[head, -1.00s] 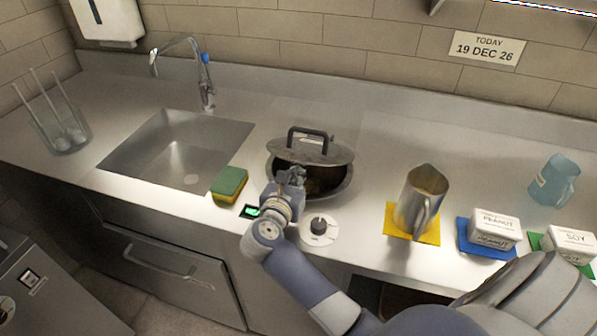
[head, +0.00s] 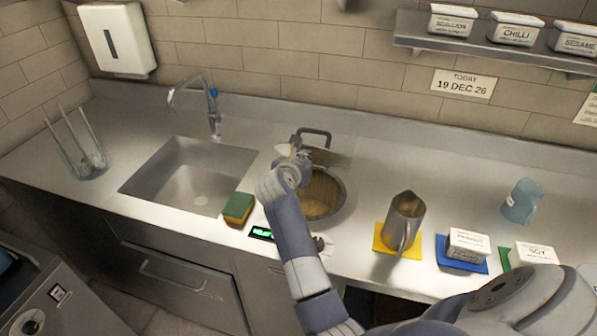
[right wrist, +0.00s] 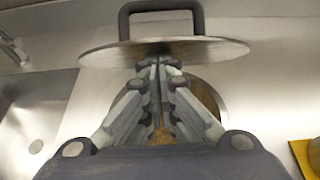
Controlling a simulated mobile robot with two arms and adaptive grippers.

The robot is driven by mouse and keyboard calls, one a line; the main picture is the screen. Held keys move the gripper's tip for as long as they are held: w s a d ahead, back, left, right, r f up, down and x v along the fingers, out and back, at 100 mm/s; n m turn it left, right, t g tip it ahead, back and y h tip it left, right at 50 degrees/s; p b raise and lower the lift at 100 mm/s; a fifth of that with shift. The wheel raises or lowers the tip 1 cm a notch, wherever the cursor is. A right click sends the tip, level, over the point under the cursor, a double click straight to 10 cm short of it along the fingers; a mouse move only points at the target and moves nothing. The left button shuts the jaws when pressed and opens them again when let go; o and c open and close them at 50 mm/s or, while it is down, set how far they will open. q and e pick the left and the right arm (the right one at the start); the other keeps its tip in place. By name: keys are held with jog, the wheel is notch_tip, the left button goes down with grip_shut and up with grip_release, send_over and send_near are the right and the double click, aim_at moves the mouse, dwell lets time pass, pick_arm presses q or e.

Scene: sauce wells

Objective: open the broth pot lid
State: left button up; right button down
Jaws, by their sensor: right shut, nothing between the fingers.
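The broth pot (head: 322,194) is a round well sunk in the steel counter, with brown broth showing inside. Its steel lid (head: 327,157) with a dark loop handle (head: 314,133) stands tilted up at the back of the well. In the right wrist view the lid (right wrist: 210,49) spans the top of the picture, its handle (right wrist: 160,10) beyond it. My right gripper (head: 297,146) is shut and empty, its fingertips (right wrist: 159,66) at the near side of the lid, below the handle. I cannot tell whether they touch it. My left gripper is not in view.
A sink (head: 187,176) and a sponge (head: 238,208) lie left of the pot. To the right stand a metal jug (head: 404,220) on a yellow mat, white tubs (head: 468,244) and a blue jug (head: 521,201). A shelf (head: 480,44) hangs above.

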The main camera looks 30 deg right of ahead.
jog(key=w+d+r, duration=0.5)
jog(key=shift+d, duration=0.35)
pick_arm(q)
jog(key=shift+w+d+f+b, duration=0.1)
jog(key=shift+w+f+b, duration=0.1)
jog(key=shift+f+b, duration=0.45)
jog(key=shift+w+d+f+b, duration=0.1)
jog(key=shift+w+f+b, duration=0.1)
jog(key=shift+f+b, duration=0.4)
pick_arm(e)
jog(key=w+d+r, duration=0.2)
jog(key=w+d, duration=0.3)
jog(key=d, duration=0.1)
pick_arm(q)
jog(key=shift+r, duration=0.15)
